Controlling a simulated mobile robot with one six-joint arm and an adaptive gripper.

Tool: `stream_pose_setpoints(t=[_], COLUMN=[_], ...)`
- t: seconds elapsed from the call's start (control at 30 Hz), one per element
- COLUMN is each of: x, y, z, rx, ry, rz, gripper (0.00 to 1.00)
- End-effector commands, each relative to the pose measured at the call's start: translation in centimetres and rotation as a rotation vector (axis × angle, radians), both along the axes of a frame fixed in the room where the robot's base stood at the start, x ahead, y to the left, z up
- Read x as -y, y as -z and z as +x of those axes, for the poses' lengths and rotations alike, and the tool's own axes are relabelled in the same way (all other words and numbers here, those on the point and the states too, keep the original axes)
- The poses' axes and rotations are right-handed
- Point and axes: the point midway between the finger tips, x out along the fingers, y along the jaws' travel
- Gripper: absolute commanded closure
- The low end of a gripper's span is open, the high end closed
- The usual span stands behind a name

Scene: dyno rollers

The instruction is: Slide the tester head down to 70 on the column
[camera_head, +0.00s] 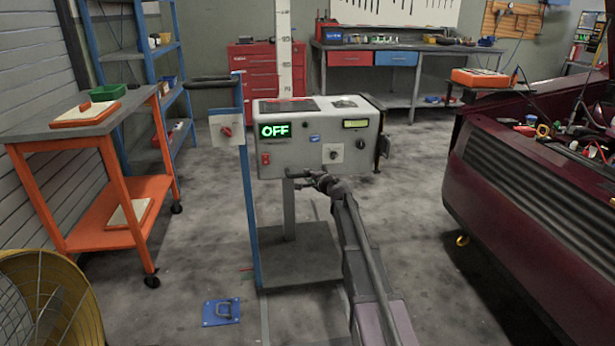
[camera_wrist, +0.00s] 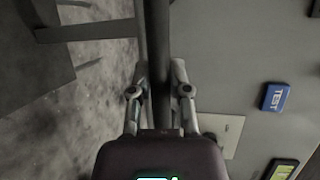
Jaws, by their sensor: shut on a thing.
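The tester head (camera_head: 285,150) is a pale grey box with a green "OFF" display, knobs and a red switch. It sits partway up an upright column (camera_head: 284,50), whose pale upper part carries scale marks too small to read. My gripper (camera_head: 316,180) is at the lower front edge of the head, my arm reaching in from below. In the wrist view, its two fingers (camera_wrist: 161,90) are closed on either side of a dark bar (camera_wrist: 160,45), which looks like the head's handle. The head's panel with a blue "TEST" button (camera_wrist: 275,97) lies beside the bar.
A blue post (camera_head: 249,200) with a switch box (camera_head: 227,131) stands just left of the head. The column rises from a flat grey base (camera_head: 300,262). An orange cart (camera_head: 105,215) is at left, a dark red car (camera_head: 535,180) at right. Floor between them is mostly clear.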

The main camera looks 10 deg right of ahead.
Motion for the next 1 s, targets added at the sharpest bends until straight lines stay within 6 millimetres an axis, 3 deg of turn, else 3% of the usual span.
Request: stream_pose_setpoints(t=[0.03,0.1,0.4,1.0], x=[-0.1,-0.1,-0.1,-0.1], y=[1.5,2.4,5.1,5.7], z=[0.0,0.0,0.0,0.0], rx=[-0.001,-0.001,-0.001,-0.001], ry=[-0.003,-0.003,-0.003,-0.003], rz=[-0.001,-0.001,-0.001,0.000], gripper=[1.00,1.00,1.00,1.00])
